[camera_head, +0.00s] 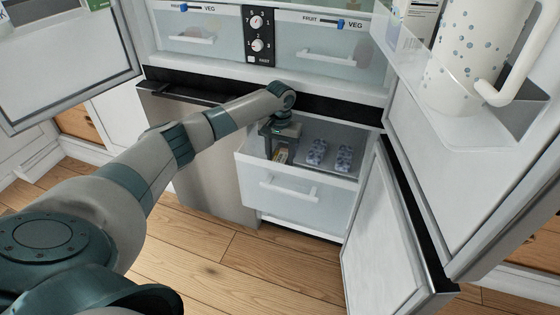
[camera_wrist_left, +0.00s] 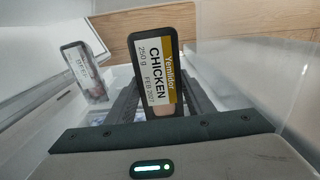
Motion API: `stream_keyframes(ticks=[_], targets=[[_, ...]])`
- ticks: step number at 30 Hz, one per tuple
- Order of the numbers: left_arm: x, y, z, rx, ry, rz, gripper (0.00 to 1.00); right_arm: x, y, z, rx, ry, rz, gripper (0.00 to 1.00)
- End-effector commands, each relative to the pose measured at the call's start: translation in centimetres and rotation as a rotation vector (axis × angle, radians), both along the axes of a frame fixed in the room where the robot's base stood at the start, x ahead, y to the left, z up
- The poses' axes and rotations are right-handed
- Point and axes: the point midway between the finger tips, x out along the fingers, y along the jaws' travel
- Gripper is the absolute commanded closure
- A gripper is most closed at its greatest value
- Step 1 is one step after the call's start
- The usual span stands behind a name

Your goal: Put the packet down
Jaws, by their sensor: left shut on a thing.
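My left gripper (camera_head: 281,152) reaches down into the left part of an open, pulled-out freezer drawer (camera_head: 290,190). It is shut on a packet with a yellow and white label reading "CHICKEN 250 g" (camera_wrist_left: 156,68), which sits between the two fingers in the left wrist view. My right gripper is not in view.
Two bluish items (camera_head: 316,152) (camera_head: 344,158) lie in the drawer, right of my gripper. Another dark-edged packet (camera_wrist_left: 84,70) shows left of the held one in the left wrist view. An open lower door (camera_head: 385,240) stands to the right. A white jug (camera_head: 480,60) stands on the upper door shelf.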

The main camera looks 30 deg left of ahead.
Motion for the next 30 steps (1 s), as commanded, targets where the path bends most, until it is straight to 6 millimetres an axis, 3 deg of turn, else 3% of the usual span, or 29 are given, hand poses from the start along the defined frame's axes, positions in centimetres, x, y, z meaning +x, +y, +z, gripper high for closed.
stream_keyframes(ticks=[20,26,30], targets=[[0.0,0.0,0.1,0.000,-0.001,0.000,0.82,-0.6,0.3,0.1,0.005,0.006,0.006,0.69],[0.1,0.0,1.3,0.000,-0.001,0.000,0.82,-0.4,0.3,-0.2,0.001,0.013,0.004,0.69],[0.1,0.0,3.1,0.000,-0.001,0.000,0.82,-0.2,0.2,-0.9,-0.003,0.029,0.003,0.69]])
